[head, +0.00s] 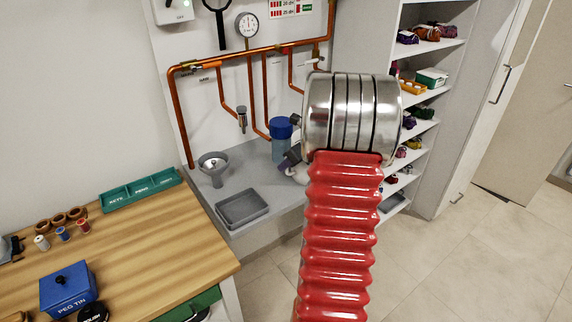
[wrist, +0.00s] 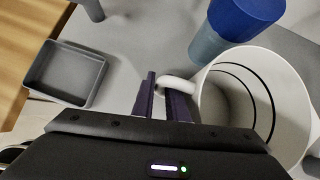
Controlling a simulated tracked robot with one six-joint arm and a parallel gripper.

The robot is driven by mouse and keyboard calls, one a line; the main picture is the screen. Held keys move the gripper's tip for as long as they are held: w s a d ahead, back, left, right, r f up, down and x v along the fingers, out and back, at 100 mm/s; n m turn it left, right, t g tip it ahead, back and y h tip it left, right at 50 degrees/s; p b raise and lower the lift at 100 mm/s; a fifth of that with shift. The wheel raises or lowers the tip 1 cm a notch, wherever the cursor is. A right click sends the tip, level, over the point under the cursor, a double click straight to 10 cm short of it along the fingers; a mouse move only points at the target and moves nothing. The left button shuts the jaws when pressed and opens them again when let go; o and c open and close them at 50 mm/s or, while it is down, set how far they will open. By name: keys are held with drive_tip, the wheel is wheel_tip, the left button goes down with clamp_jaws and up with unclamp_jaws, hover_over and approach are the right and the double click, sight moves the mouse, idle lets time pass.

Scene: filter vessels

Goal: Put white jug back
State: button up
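The white jug (wrist: 255,95) fills the right of the wrist view, its open mouth towards the camera and dark rings showing inside. It looks empty. Its handle (wrist: 178,84) points left. My gripper (wrist: 163,100) has its two dark fingers close together, one on each side of the handle, and looks shut on it. In the head view my arm hides most of the jug; a small white part (head: 300,176) shows beside my gripper (head: 290,160). I cannot tell whether the jug touches the grey worktop below.
A clear vessel with a blue lid (head: 281,128) stands close beside the jug, also in the wrist view (wrist: 240,20). A grey tray (head: 242,208) and a grey funnel (head: 213,165) are to the left. Copper pipes (head: 255,52) run behind. Bare grey worktop (wrist: 135,50) lies between tray and vessel.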

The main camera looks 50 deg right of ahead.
drive_tip(key=o, duration=0.4)
drive_tip(key=shift+c, duration=0.2)
drive_tip(key=shift+r, duration=0.1)
drive_tip(key=v, duration=1.2)
idle(0.4)
